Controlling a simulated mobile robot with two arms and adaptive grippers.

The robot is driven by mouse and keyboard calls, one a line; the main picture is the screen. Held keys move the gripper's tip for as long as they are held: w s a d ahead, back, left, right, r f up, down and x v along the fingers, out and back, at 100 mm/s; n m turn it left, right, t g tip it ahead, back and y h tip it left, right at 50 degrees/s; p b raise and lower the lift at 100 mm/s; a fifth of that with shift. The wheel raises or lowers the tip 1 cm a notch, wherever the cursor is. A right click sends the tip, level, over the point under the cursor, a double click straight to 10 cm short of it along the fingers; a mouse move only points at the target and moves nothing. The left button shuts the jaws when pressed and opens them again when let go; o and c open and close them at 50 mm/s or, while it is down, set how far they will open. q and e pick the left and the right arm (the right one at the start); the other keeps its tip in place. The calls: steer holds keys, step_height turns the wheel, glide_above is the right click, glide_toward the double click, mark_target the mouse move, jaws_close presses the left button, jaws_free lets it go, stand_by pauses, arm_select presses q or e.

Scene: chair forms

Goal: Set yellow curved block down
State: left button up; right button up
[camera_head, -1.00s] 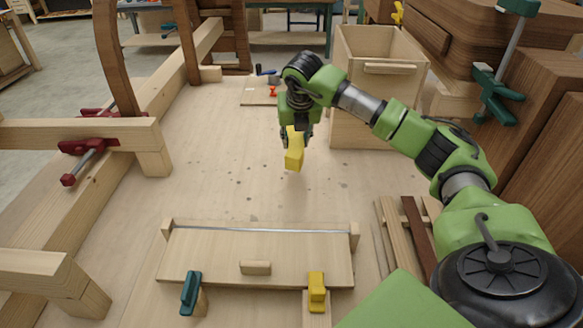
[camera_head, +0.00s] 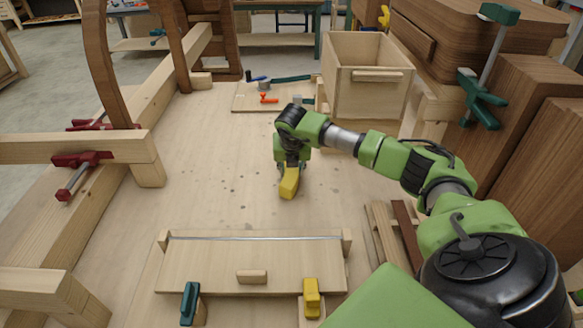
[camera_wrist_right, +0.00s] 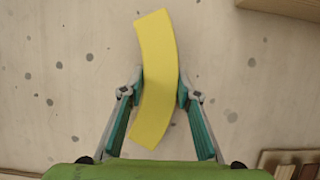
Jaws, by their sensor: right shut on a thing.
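The yellow curved block (camera_head: 289,184) is in my right gripper (camera_head: 291,166), over the middle of the wooden bench top. In the right wrist view the curved block (camera_wrist_right: 157,78) sits between the two teal finger pads of the right gripper (camera_wrist_right: 160,88), which is shut on its middle. Both ends of the block stick out past the fingers. The block is at or close to the bench surface; I cannot tell whether it touches. My left gripper does not show.
A low wooden panel with a metal rod (camera_head: 250,265) lies in front. An open wooden box (camera_head: 365,85) stands behind to the right. A tool board (camera_head: 245,100) lies at the back. Wooden slats (camera_head: 385,235) lie right. The bench left of the block is clear.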

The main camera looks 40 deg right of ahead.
steer(key=o, duration=1.2)
steer(key=shift+f, duration=0.1)
